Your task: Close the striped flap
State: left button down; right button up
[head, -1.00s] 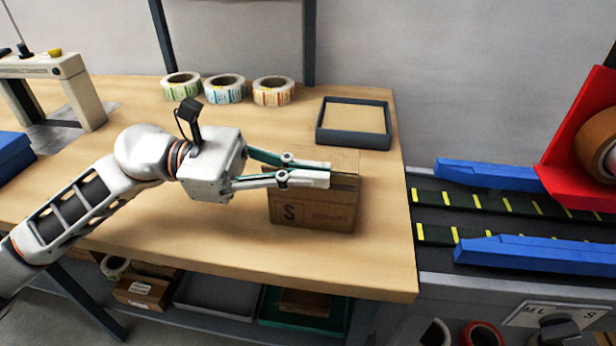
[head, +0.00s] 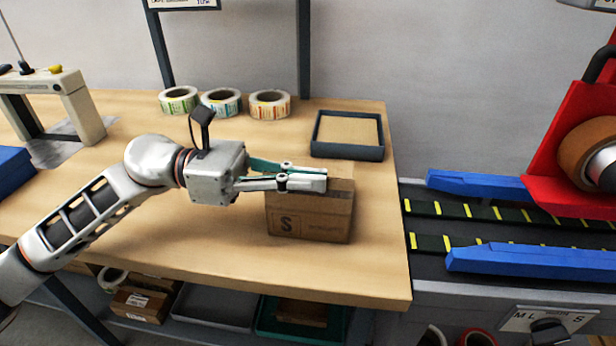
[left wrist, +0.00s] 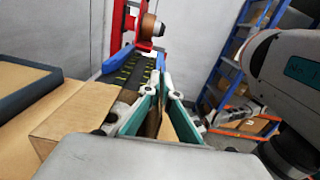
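A small brown cardboard box (head: 309,224) marked with an S stands upright near the table's right front edge. A lighter cardboard panel (head: 341,184) shows at its top behind my fingertips; no stripes can be made out, so I cannot tell which flap is striped. My left gripper (head: 322,179) reaches over the box top from the left. In the left wrist view its two teal-padded fingers (left wrist: 161,95) stand a little apart, with brown cardboard visible between and below them. My right gripper is not in view.
A dark tray (head: 347,152) lies behind the box, with three label rolls (head: 222,102) left of it. A conveyor with blue guides (head: 530,262) is right of the table (head: 150,245). The tabletop left of the box is clear beneath my arm.

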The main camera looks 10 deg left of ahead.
pick_arm(q)
jog(key=c, duration=2.3)
grip_release()
jog(key=shift+c, duration=0.2)
jog(key=a, duration=1.2)
